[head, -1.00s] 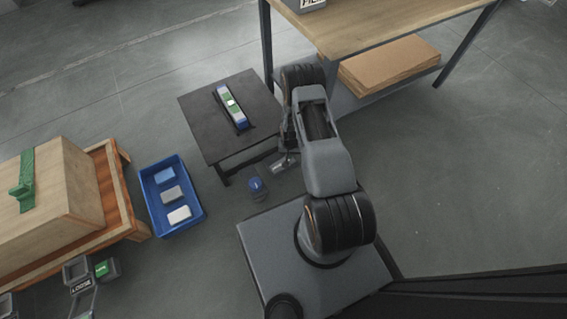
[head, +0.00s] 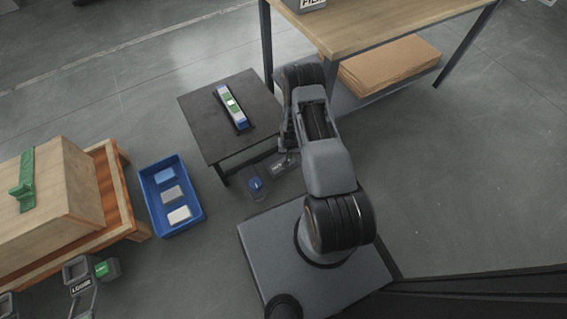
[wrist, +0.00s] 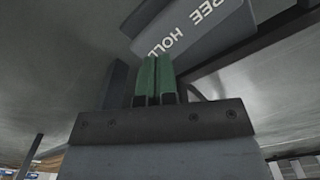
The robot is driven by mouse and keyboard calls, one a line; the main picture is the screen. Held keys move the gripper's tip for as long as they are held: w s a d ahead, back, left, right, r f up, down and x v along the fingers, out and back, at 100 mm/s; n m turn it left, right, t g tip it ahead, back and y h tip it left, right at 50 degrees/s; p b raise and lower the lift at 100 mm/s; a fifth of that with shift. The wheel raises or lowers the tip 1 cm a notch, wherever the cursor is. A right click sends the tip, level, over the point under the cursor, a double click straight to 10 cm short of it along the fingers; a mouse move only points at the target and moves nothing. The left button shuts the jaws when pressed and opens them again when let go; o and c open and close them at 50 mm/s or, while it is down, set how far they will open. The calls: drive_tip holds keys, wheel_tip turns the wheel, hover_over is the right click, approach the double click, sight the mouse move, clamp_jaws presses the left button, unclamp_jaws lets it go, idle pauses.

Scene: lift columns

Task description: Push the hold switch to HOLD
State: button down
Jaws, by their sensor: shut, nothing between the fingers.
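A grey switch housing (wrist: 185,22) lettered "HOLD" and a partly cut-off "REE" fills the upper part of the wrist view. My gripper (wrist: 155,62) has its two green fingers shut together with nothing between them, and their tips overlap the housing's lower edge in the picture. I cannot tell whether they touch it. The switch's moving part cannot be made out, so its setting is unclear. In the head view my arm covers most of the gripper.
A low black table (head: 205,120) carries a green, blue and white bar (head: 232,107). A blue knob (head: 255,184) sits by its front. A blue tray (head: 150,205) with several blocks and a wooden box (head: 70,185) stand left. A wooden workbench (head: 375,22) is behind.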

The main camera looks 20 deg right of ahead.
drive_tip(key=shift+f+b, duration=1.45)
drive_tip(key=shift+f, duration=0.2)
idle(0.8)
drive_tip(key=shift+r, duration=0.15)
drive_tip(key=shift+r+p, duration=2.5)
drive_tip(key=shift+r, duration=1)
